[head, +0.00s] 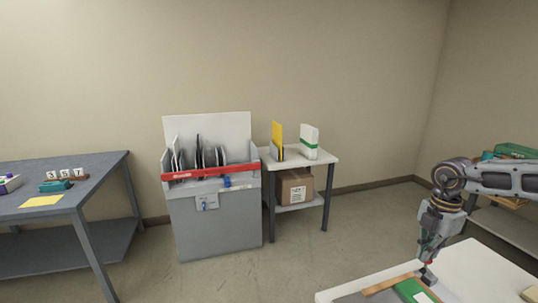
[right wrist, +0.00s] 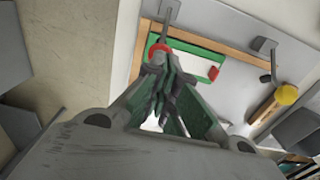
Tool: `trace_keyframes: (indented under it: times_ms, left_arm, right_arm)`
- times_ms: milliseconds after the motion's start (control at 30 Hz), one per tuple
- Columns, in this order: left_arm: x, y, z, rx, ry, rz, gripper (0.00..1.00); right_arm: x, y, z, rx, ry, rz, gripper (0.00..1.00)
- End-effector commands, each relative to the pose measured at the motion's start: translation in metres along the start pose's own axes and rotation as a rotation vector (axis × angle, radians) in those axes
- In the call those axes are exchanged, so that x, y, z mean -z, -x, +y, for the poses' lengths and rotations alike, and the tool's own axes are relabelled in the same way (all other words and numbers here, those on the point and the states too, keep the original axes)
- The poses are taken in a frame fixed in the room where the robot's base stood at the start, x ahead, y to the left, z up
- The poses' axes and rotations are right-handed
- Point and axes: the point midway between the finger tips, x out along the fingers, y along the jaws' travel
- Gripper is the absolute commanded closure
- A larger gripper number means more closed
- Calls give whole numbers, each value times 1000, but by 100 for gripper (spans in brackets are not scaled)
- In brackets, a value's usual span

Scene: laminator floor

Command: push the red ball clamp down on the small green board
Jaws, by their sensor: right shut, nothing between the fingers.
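My right gripper (head: 428,268) points down over the near end of the white table, beside the small green board (head: 411,289). In the right wrist view its fingers (right wrist: 160,62) are shut with nothing between them. A red ball (right wrist: 157,48) shows right at the fingertips, partly hidden by them, with a grey metal lever (right wrist: 168,18) beyond it. I cannot tell if the fingers touch the ball. The green board (right wrist: 190,57) lies behind the fingers along a wooden strip, partly covered. A smaller red piece (right wrist: 213,73) sits at its corner. My left gripper is out of view.
Across the room are a grey bin (head: 218,225), a small side table (head: 327,158) and a blue-grey workbench (head: 95,168). Open floor lies between.

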Motion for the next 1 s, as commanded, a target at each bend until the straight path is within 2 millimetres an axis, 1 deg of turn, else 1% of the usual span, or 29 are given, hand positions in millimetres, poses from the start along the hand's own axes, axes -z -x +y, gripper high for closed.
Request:
trace_keyframes:
  times_ms: [33,300,700,1000]
  left_arm:
    - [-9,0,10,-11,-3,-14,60]
    - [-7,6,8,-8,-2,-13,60]
    - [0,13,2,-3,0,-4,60]
    - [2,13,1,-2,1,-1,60]
  right_arm:
    - [0,2,0,-1,1,0,100]
    - [1,17,1,-4,1,2,100]
    - [1,36,1,-4,1,2,100]
    - [1,38,1,-4,1,2,100]
